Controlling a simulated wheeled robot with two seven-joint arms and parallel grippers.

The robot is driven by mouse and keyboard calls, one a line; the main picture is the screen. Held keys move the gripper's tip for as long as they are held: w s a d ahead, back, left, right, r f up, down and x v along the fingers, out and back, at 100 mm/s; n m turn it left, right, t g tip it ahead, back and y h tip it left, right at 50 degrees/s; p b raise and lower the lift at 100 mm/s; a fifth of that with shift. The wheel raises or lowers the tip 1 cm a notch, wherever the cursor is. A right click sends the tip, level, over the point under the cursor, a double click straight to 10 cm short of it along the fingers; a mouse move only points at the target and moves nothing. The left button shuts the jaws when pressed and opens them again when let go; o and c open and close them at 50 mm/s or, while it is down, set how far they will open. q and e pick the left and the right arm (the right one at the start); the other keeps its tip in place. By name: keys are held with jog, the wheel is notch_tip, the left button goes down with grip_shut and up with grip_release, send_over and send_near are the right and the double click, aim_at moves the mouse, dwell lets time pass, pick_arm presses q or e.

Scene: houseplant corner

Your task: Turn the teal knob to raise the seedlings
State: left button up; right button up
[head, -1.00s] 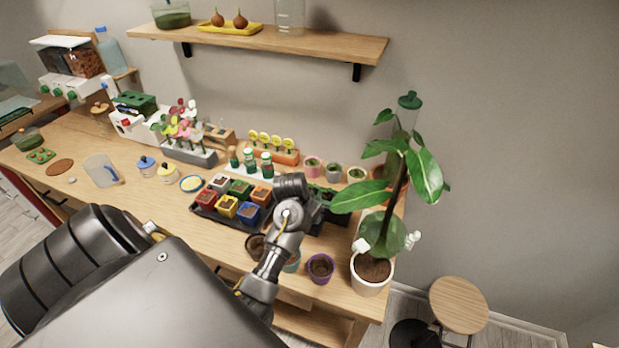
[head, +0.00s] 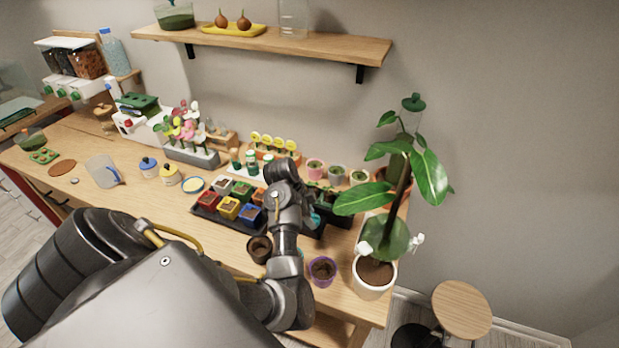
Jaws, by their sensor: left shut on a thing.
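A small teal patch (head: 315,218), which looks like the teal knob, shows at the right side of my left gripper (head: 304,214). The gripper is shut on it, but the wrist hides most of the fingers and the contact. A black seedling unit (head: 342,219) stands directly to the right of the wrist, with a little green visible. My arm covers its left part, so I cannot tell how high the seedlings stand. My right gripper is out of view.
A dark tray with colored pots (head: 229,207) lies just left of my wrist. A tall plant in a white pot (head: 374,280) stands at the bench's right end.

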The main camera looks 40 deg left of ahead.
pick_arm(q)
jog(key=shift+m, duration=0.6)
jog(key=o, duration=1)
jog(key=shift+c, duration=0.2)
jog(key=shift+r, duration=0.1)
jog(key=shift+w+r+p, duration=0.1)
jog(key=shift+r+p, duration=0.05)
jog(key=shift+p, duration=0.15)
